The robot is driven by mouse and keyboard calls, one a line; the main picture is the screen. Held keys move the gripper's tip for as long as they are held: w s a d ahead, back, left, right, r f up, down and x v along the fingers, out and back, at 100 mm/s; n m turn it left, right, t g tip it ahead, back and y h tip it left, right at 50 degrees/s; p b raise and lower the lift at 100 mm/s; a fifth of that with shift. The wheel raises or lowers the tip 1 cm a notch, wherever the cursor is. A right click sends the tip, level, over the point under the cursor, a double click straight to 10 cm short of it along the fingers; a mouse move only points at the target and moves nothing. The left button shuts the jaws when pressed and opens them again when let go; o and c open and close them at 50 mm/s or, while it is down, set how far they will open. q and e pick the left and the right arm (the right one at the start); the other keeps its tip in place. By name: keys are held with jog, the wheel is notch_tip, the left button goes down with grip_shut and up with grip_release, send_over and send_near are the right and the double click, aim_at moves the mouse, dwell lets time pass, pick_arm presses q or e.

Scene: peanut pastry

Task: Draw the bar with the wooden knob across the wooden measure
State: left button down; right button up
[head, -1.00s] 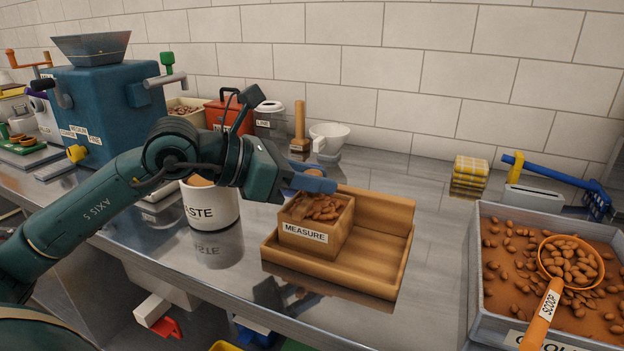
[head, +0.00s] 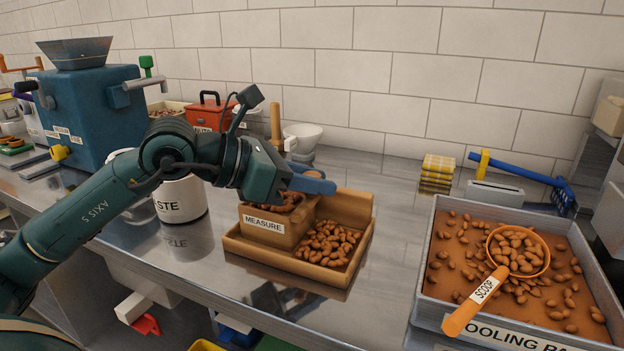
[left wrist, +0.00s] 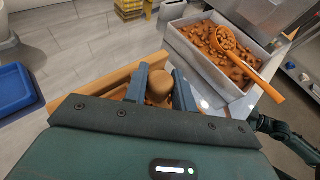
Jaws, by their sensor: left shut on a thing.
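The wooden measure (head: 264,224), labelled MEASURE and holding almonds, stands at the left of a wooden tray (head: 240,247). Almonds (head: 329,242) lie heaped in the tray to the right of the measure. My left gripper (head: 318,181) is over the measure's right side. In the left wrist view my left gripper (left wrist: 160,92) is shut on the round wooden knob (left wrist: 159,82). The bar below the knob is mostly hidden by the fingers and gripper body. Part of my right arm seems to show small at the wrist view's right edge; its jaws are not clear.
A cooling pan (head: 432,290) with almonds and an orange scoop (head: 476,301) stands at the right. A white paste pot (head: 181,200) is left of the tray, behind my left arm. A folded yellow cloth (head: 437,172) lies at the back. The steel counter right of the tray is clear.

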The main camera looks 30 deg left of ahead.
pick_arm(q)
jog(key=c, duration=1.1)
grip_release()
jog(key=shift+c, duration=0.2)
pick_arm(e)
jog(key=shift+s+a, duration=0.1)
jog(key=shift+f, duration=0.1)
pick_arm(q)
jog(key=shift+s+a, duration=0.1)
jog(key=shift+s+a, duration=0.2)
jog(key=shift+a, duration=0.1)
jog(key=b+v, duration=0.6)
jog(key=v, duration=0.6)
jog(key=shift+s+r, duration=0.2)
jog(key=shift+r, duration=0.05)
pick_arm(e)
jog(key=shift+w+a+r+n+t+y, duration=0.15)
jog(key=shift+a+n+t+y, duration=0.2)
jog(key=shift+t, duration=0.3)
jog(key=shift+w+a+n+t+y, duration=0.15)
jog(key=shift+n+t+y, duration=0.15)
jog(key=shift+t+y, duration=0.3)
jog(key=shift+w+a+r+n+t+y, duration=0.15)
jog(key=shift+a+n+t+y, duration=0.15)
jog(key=shift+t, duration=0.45)
jog(key=shift+f, duration=0.1)
